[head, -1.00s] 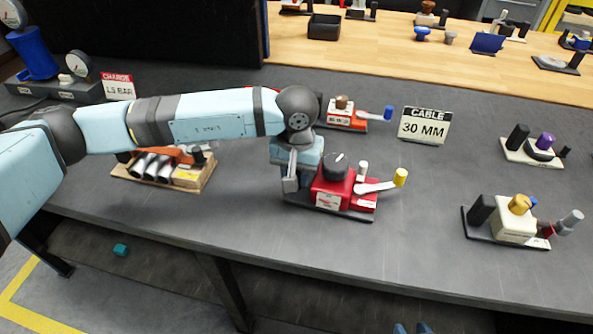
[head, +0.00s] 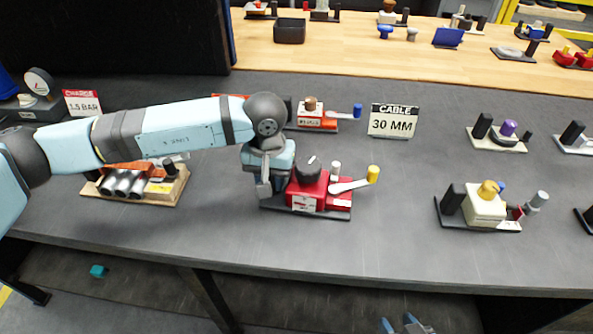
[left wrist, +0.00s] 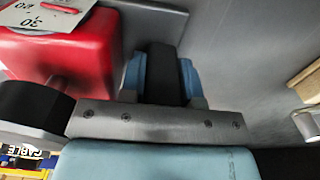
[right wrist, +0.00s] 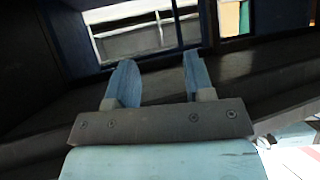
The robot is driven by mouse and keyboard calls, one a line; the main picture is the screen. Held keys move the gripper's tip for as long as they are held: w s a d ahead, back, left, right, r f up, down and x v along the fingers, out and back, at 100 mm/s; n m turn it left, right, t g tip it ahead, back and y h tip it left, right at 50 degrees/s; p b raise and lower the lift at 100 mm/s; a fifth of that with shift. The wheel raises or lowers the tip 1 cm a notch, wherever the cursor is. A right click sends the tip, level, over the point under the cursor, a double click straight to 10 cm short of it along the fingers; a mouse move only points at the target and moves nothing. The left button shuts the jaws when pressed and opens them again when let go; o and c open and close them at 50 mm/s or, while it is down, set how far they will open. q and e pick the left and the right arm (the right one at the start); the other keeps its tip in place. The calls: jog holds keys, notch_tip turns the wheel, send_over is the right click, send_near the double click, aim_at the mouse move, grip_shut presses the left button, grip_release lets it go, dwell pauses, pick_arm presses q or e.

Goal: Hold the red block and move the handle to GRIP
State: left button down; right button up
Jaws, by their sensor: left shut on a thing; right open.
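The red block (head: 307,190) sits on a dark base plate near the front of the grey table, with a black knob (head: 308,170) on top. Its white handle (head: 348,186) points right and ends in a yellow grip (head: 373,174). My left gripper (head: 264,189) is at the block's left side. In the left wrist view its blue fingers (left wrist: 162,75) are shut on a black upright piece (left wrist: 165,72) beside the red block (left wrist: 65,45), not on the red block itself. My right gripper (head: 408,325) is low at the front edge of the picture, open and empty (right wrist: 155,80).
A red unit with a blue-tipped handle (head: 318,115) stands behind, next to a CABLE 30 MM sign (head: 393,121). A cream unit with a yellow knob (head: 484,206) stands to the right. A wooden rack with silver cylinders (head: 135,182) is at left.

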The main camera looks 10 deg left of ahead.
jog(key=s+a+r+n+y, duration=0.1)
jog(key=a+r+n+y, duration=0.35)
jog(key=r, duration=0.25)
jog(key=s+a+r+n+y, duration=0.25)
jog(key=r+n+y, duration=0.2)
jog(key=r, duration=0.25)
notch_tip(320, 180, up, 11)
jog(key=w+n+y, duration=0.1)
jog(key=n+y, duration=0.2)
jog(key=n, duration=0.5)
jog(key=w+r+n+y, duration=0.2)
jog(key=w+r+n, duration=0.35)
jog(key=n, duration=0.35)
jog(key=n+t+h, duration=0.3)
jog(key=n+h, duration=0.3)
jog(key=n, duration=0.8)
send_near(377, 174)
jog(key=shift+s+a+r, duration=0.15)
jog(key=shift+a+r, duration=0.15)
jog(key=shift+a, duration=0.3)
jog(key=shift+w+d+f+n, duration=0.2)
jog(key=shift+w+n, duration=0.25)
jog(key=shift+n, duration=0.05)
jog(key=shift+w+a, duration=0.15)
jog(key=shift+w, duration=0.15)
jog(key=x, duration=1.1)
jog(key=shift+w, duration=0.1)
grip_shut()
